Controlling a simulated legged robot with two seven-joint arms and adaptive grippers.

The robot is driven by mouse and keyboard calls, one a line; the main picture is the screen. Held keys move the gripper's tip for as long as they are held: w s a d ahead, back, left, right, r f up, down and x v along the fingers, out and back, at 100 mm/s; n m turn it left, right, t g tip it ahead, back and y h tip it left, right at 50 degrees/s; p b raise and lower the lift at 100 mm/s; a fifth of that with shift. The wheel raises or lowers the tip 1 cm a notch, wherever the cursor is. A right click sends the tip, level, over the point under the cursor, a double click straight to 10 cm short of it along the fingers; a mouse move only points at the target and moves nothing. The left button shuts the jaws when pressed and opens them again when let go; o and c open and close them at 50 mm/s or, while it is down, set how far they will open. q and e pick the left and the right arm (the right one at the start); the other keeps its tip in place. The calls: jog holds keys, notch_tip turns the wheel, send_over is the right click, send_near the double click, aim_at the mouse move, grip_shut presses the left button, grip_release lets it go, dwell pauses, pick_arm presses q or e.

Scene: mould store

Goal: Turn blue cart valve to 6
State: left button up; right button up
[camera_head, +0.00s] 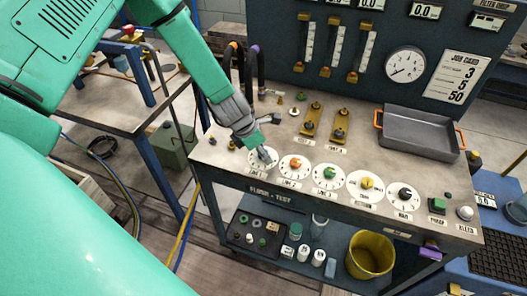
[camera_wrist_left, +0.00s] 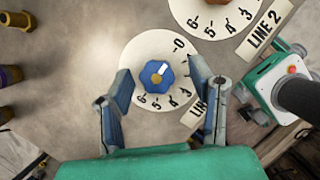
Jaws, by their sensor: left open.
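The blue valve (camera_wrist_left: 157,75) is a lobed knob with a tan centre, on a round white dial (camera_wrist_left: 142,46) marked from 0 to 6. A light mark on the knob seems to point to the upper right, towards the 0. My left gripper (camera_wrist_left: 160,82) is open, with one finger on each side of the knob in the wrist view; whether they touch it I cannot tell. In the head view my left gripper (camera_head: 264,158) comes down over the leftmost dial (camera_head: 254,163) of the cart top (camera_head: 225,165) and mostly hides the knob. My right gripper is not in view.
Orange (camera_head: 294,167), green (camera_head: 329,173), yellow (camera_head: 367,182) and black (camera_head: 404,194) valves run to the right. A grey tray (camera_head: 420,135) and brass fittings (camera_head: 313,118) stand behind. A yellow bucket (camera_head: 370,254) is on the lower shelf.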

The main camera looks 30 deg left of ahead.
pick_arm(q)
jog(key=shift+a+f, duration=0.2)
jog(key=shift+a, duration=0.2)
jog(key=c, duration=1)
grip_shut()
jog(key=shift+w+d+r, duration=0.1)
jog(key=shift+d+r, duration=0.05)
jog(key=shift+d, duration=0.1)
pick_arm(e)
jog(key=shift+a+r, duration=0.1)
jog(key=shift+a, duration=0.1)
